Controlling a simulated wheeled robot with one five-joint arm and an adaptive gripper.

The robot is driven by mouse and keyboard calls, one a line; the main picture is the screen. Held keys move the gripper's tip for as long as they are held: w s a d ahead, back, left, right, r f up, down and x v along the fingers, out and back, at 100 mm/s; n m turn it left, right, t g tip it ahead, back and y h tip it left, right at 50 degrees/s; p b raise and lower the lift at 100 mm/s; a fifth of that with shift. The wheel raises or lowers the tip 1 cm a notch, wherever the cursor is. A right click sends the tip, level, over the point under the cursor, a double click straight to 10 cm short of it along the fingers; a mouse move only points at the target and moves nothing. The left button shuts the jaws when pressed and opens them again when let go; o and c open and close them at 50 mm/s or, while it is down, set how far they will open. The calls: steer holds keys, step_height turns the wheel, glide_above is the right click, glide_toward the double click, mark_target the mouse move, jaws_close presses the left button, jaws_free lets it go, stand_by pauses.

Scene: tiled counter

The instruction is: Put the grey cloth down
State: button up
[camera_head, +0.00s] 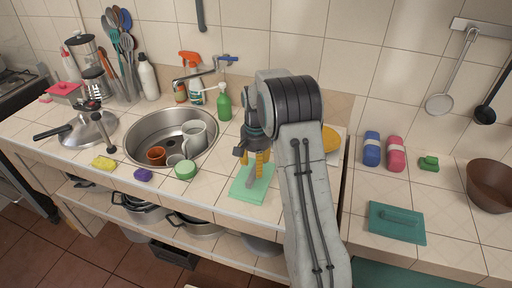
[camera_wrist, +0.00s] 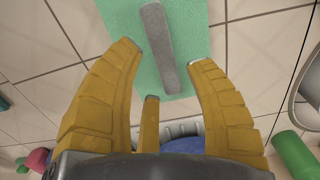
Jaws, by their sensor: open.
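A long, narrow grey piece, which I take to be the grey cloth (camera_wrist: 158,48), lies on a light green mat (camera_wrist: 118,22) in the wrist view. In the head view the grey cloth (camera_head: 250,180) shows just below my fingers, on the green mat (camera_head: 243,194) near the counter's front edge. My gripper (camera_head: 258,168) points down over the mat. Its yellow fingers are spread in the wrist view (camera_wrist: 166,54), with the cloth showing between and beyond the tips. Nothing is held. Whether a fingertip touches the cloth cannot be told.
A sink (camera_head: 147,133) with cups is at left. A green sponge (camera_head: 186,170) and purple sponge (camera_head: 143,174) lie by its front rim. A green soap bottle (camera_head: 224,104) stands behind. A yellow item (camera_head: 330,139) is partly behind my arm. Bare tiles lie around the mat.

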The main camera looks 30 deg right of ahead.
step_height(320, 180, up, 9)
steer(key=b, duration=0.3)
steer(key=s+a+r+n+t, duration=0.1)
steer(key=s+a+r+n, duration=0.1)
steer(key=s+a+r, duration=0.3)
steer(key=s+a+r+n+t, duration=0.1)
steer(key=s+a+r+n, duration=0.1)
steer(key=s, duration=0.5)
steer(key=s+a+f+n+t, duration=0.1)
steer(key=s+a+f+n, duration=0.1)
steer(key=s, duration=0.6)
steer(key=s+a+f+n+t, duration=0.1)
steer(key=s+a+f+n, duration=0.1)
steer(key=s, duration=0.6)
steer(key=shift+s+a+f+n, duration=0.2)
steer(key=shift+a+n, duration=0.15)
steer(key=shift+n, duration=0.15)
steer(key=shift+d, duration=0.1)
